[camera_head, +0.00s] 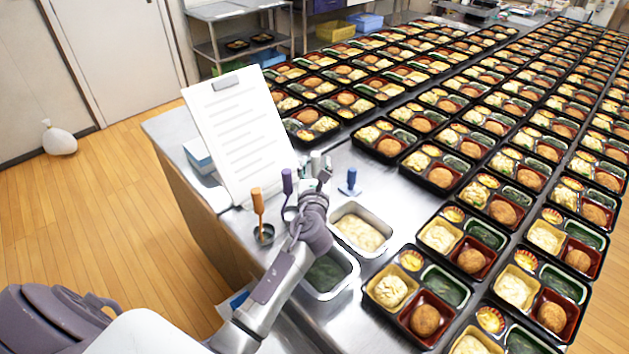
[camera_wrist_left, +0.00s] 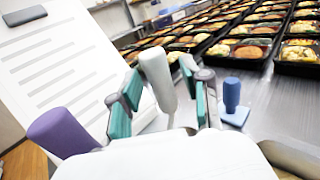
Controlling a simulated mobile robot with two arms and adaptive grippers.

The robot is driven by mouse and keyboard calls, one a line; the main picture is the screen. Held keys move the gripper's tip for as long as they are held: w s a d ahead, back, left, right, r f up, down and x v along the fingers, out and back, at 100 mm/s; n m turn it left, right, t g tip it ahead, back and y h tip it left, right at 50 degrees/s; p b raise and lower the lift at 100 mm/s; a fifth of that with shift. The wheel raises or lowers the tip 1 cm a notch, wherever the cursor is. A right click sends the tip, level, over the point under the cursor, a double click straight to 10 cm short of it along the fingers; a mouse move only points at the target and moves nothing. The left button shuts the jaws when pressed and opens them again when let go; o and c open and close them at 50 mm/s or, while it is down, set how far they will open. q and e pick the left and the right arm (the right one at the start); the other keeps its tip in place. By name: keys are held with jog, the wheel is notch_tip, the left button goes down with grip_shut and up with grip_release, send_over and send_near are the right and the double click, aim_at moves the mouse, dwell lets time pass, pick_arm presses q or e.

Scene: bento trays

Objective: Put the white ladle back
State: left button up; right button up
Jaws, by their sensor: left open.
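The white ladle shows as a pale upright handle (camera_wrist_left: 157,72) in the left wrist view, tilted slightly. In the head view its handle top (camera_head: 315,158) shows just beyond my left gripper (camera_head: 318,178). My left gripper is open, and its teal-padded fingers (camera_wrist_left: 160,88) stand on either side of the white handle. I cannot tell whether either pad touches it. The ladle's lower end is hidden behind the gripper. My right gripper is in neither view.
A purple handle (camera_head: 287,181) and an orange handle (camera_head: 257,200) stand left of the gripper. A blue handle (camera_head: 351,177) stands right. Steel pans (camera_head: 383,247) of food lie in front. A white sheet board (camera_head: 238,130) stands behind. Bento trays (camera_head: 397,305) fill the right.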

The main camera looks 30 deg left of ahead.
pick_arm(q)
jog(key=b+v, duration=0.1)
jog(key=v, duration=1)
